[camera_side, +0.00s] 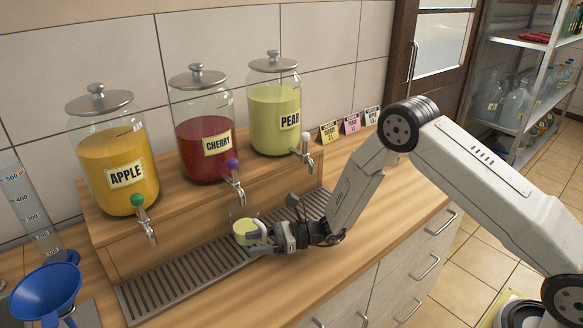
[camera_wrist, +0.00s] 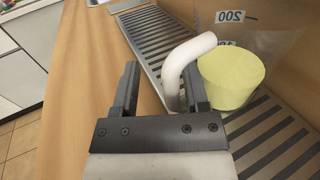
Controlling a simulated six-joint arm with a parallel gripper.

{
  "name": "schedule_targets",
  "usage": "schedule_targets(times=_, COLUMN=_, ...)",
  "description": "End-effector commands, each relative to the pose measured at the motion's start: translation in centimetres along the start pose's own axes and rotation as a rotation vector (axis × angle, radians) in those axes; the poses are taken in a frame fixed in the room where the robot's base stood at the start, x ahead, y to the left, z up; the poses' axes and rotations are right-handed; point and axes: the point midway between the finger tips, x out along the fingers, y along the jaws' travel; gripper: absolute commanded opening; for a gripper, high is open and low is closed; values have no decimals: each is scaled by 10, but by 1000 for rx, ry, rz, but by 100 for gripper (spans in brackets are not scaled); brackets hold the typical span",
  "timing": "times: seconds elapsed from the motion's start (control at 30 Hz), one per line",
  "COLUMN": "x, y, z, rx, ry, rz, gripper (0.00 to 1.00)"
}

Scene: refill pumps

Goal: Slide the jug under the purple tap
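The jug (camera_side: 246,232) is clear with pale yellow liquid in it. It stands at the drip tray, below and slightly right of the purple tap (camera_side: 233,165) in the side view; I cannot tell if it is exactly under the spout. In the wrist view the jug (camera_wrist: 230,78) shows a 200 mark and a white curved handle (camera_wrist: 188,55). My gripper (camera_side: 265,240) is at the jug's right side. In the wrist view my gripper (camera_wrist: 160,88) is open; the handle's lower end lies between the fingers, close to the right one, with a gap to the left.
The slatted drip tray (camera_side: 150,291) runs along the counter. The green tap (camera_side: 140,203) is to the left, the white tap (camera_side: 306,146) to the right. Jars of apple (camera_side: 120,155), cherry (camera_side: 205,130) and pear (camera_side: 272,110) stand behind. A blue funnel (camera_side: 47,293) is at front left.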

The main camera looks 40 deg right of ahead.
Motion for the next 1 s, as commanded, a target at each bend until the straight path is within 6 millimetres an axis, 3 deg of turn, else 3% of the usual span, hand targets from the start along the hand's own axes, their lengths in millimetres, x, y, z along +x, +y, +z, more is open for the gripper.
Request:
schedule_targets(times=0.37, x=-11, y=-1, z=0, rx=0, ry=1, rz=-2, gripper=57)
schedule_targets(times=0.8, x=-64, y=-1, z=0, rx=-1, ry=0, rz=-3, gripper=57)
schedule_targets(times=1.0, x=-77, y=0, z=0, rx=0, ry=0, rz=-1, gripper=57)
